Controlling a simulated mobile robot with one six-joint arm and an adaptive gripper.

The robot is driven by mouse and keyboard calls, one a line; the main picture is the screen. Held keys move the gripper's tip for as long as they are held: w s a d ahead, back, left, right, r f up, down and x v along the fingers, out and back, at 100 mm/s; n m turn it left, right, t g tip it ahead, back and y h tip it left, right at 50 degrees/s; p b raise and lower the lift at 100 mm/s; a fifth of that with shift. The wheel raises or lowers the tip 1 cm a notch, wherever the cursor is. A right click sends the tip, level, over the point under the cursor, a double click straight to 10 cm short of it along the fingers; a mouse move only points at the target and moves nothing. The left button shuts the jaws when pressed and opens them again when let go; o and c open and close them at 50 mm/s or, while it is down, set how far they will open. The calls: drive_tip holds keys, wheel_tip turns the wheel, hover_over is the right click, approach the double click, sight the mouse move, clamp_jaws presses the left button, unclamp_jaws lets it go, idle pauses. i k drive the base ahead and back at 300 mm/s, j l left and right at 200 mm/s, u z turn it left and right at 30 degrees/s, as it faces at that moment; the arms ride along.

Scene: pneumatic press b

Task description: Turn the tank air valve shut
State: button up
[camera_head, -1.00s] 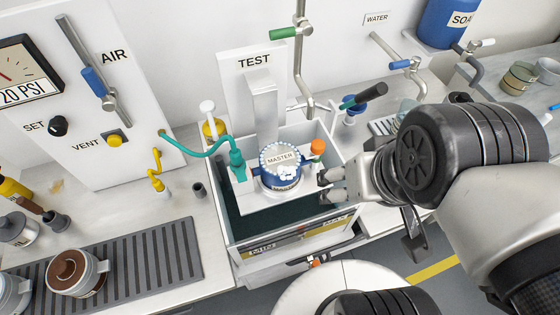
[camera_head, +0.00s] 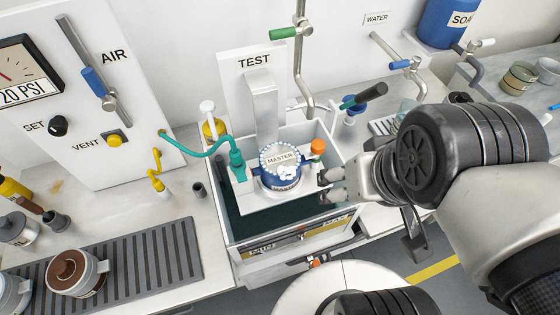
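The AIR panel (camera_head: 140,90) on the left carries a long blue-sleeved lever (camera_head: 93,77) on a grey pipe. No label reads "tank air valve", so I cannot tell for sure which handle it is. A blue and white MASTER vessel (camera_head: 281,178) sits in the open test tank (camera_head: 228,212), with a teal hose connector (camera_head: 237,167) at its left and an orange knob (camera_head: 317,147) at its upper right. My gripper (camera_head: 329,186) is at the tank's right side, just right of the vessel and below the orange knob. Its fingers look apart, with nothing seen between them.
A green-handled pipe (camera_head: 284,33) rises behind the tank. A blue-handled water tap (camera_head: 402,64) is at the back. A yellow VENT button (camera_head: 114,141) and a drip mat (camera_head: 150,259) are on the left.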

sight(108, 103)
drive_tip(key=j+u, duration=0.1)
drive_tip(key=u, duration=1.4)
drive_tip(key=i+l, duration=0.05)
